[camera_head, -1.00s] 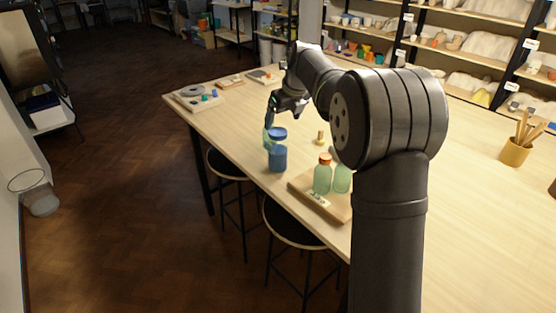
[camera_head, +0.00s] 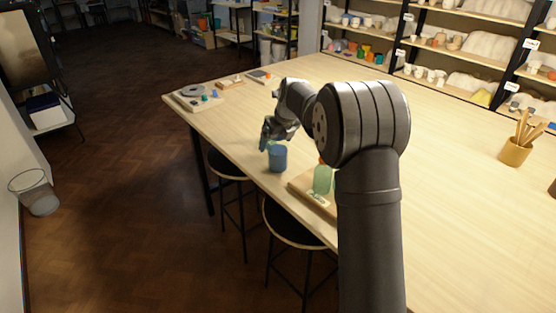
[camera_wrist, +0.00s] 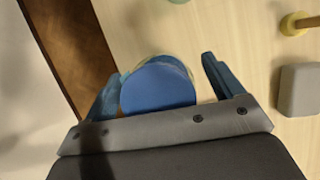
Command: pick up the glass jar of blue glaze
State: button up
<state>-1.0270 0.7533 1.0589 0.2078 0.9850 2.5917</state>
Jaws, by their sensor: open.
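The glass jar of blue glaze (camera_head: 278,159) stands upright near the table's left edge in the head view. Its round blue lid (camera_wrist: 158,88) fills the middle of the wrist view. My gripper (camera_head: 275,138) is open at the top of the jar and covers much of the lid in the head view. In the wrist view, one finger of my gripper (camera_wrist: 160,70) is on each side of the lid, with a gap at the right finger. Whether the left finger touches is unclear.
A wooden board (camera_head: 303,188) with a green bottle (camera_head: 322,179) stands close in front of the jar, partly hidden by my arm. A yellowish knobbed piece (camera_wrist: 296,24) and a pale block (camera_wrist: 300,90) lie right of the gripper. The table's far middle is clear.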

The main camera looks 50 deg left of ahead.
grip_shut()
jog(key=shift+r, duration=0.1)
jog(key=shift+r, duration=0.1)
